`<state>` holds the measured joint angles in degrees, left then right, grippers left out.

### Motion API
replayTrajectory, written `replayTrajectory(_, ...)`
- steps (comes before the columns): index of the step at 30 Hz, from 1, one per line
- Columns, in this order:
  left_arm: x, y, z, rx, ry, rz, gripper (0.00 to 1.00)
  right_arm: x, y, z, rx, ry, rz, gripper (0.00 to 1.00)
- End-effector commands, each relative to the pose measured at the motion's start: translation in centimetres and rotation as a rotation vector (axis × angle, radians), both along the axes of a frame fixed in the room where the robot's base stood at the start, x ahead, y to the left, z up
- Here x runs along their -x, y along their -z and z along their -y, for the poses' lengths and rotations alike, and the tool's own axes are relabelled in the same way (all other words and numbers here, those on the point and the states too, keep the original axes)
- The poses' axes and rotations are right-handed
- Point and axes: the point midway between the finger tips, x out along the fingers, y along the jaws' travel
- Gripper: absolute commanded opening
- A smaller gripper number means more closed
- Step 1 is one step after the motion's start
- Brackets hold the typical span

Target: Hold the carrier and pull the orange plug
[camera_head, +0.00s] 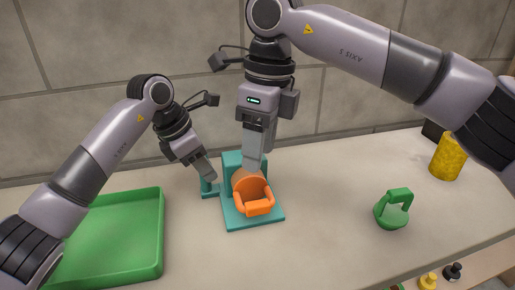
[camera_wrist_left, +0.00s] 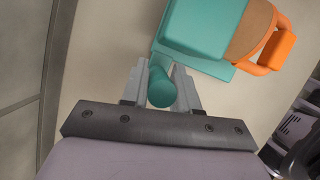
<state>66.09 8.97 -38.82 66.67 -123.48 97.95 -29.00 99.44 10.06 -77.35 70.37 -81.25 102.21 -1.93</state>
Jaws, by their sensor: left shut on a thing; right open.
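The teal carrier (camera_head: 237,220) stands on the table, with a flat base, a raised block at the back and a post on its left. It also shows in the left wrist view (camera_wrist_left: 200,25). The orange plug (camera_head: 258,207) sits in the carrier at a tan round part, its handle facing the front. It shows at the right of the left wrist view (camera_wrist_left: 278,48). My left gripper (camera_head: 209,181) is shut on the carrier's teal post (camera_wrist_left: 161,88). My right gripper (camera_head: 251,168) is open above the plug, pointing down; its fingertips overlap the tan part in view.
A green tray (camera_head: 162,235) lies at the left. A green handled piece (camera_head: 392,214) and a yellow cylinder (camera_head: 448,157) stand at the right. Small yellow and black items (camera_head: 428,281) are on a lower shelf. The table between carrier and green piece is clear.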

Motion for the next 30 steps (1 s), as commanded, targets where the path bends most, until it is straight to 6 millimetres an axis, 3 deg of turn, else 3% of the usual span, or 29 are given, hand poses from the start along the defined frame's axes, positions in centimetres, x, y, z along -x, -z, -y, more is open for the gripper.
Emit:
replayTrajectory(9, 0.0, -0.1, 0.0, 0.001, 0.001, 0.002, 0.0, 0.7, 0.3, -0.4, 0.067, -0.472, 0.055, 0.53)
replayTrajectory(19, 0.0, -0.1, 0.0, 0.001, 0.001, 0.002, 0.0, 0.9, 1.0, -0.4, 0.089, -0.635, 0.063, 0.53)
replayTrajectory(23, 0.0, -0.1, 0.0, 0.001, 0.001, 0.002, 0.0, 0.9, 2.7, -0.4, 0.089, -0.636, 0.062, 0.53)
replayTrajectory(30, 0.0, -0.1, 0.0, 0.001, 0.001, 0.002, 0.0, 1.0, 7.3, -0.4, 0.088, -0.634, 0.061, 0.53)
